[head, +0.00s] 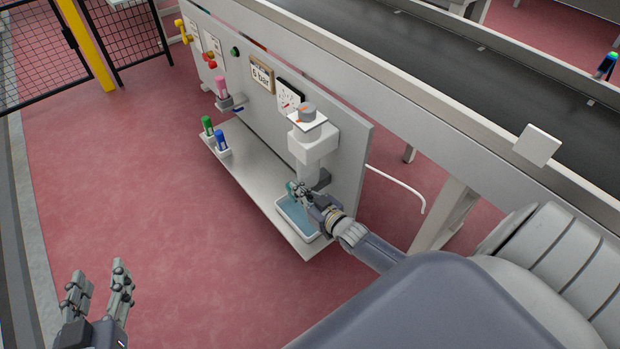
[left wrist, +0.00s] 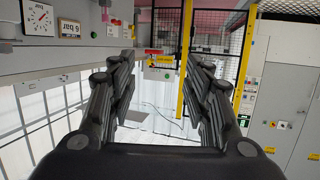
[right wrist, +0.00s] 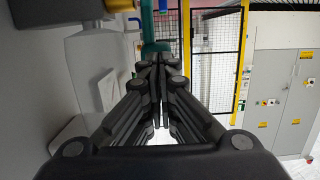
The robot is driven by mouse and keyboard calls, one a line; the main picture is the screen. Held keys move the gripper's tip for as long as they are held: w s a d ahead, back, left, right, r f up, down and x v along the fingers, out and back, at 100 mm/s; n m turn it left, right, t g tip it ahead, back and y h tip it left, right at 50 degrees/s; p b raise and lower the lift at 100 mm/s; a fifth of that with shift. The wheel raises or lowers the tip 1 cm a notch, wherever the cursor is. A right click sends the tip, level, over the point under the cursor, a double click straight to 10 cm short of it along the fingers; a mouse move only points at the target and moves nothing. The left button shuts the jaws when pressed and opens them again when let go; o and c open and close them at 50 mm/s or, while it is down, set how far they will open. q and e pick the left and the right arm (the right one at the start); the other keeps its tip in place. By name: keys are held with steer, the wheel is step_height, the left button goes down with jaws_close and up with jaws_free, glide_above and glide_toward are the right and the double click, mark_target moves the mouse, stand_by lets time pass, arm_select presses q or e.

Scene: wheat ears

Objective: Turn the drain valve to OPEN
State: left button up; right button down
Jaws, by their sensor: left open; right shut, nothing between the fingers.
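The drain valve appears as a small teal part (head: 290,187) under the filter unit (head: 312,145) on the grey panel. My right gripper (head: 298,190) is shut and empty, with its fingertips right at the teal part; I cannot tell whether they touch. In the right wrist view a teal part (right wrist: 155,47) shows just beyond the closed fingertips (right wrist: 157,62). The gripper partly hides the valve, and its OPEN mark is not readable. My left gripper (head: 98,275) is open and empty over the red floor, far left of the panel.
A white tray (head: 314,237) with blue inside sits on the shelf (head: 245,190) below the valve. Green (head: 208,126) and blue (head: 221,143) capped bottles stand further along. A gauge (head: 289,98) and a yellow handle (head: 182,30) are on the panel. A conveyor (head: 430,70) runs behind.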

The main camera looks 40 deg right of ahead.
arm_select(q)
steer(key=s+a+f+g+y+p, duration=0.1)
steer(key=s+f+g, duration=0.2)
steer(key=f, duration=0.2)
steer(key=shift+s+a+f, duration=0.2)
steer(key=shift+a+f, duration=0.05)
steer(key=shift+a, duration=0.1)
arm_select(e)
steer(key=shift+w+r, duration=0.25)
steer(key=shift+w, duration=0.2)
arm_select(q)
steer(key=shift+g, duration=0.3)
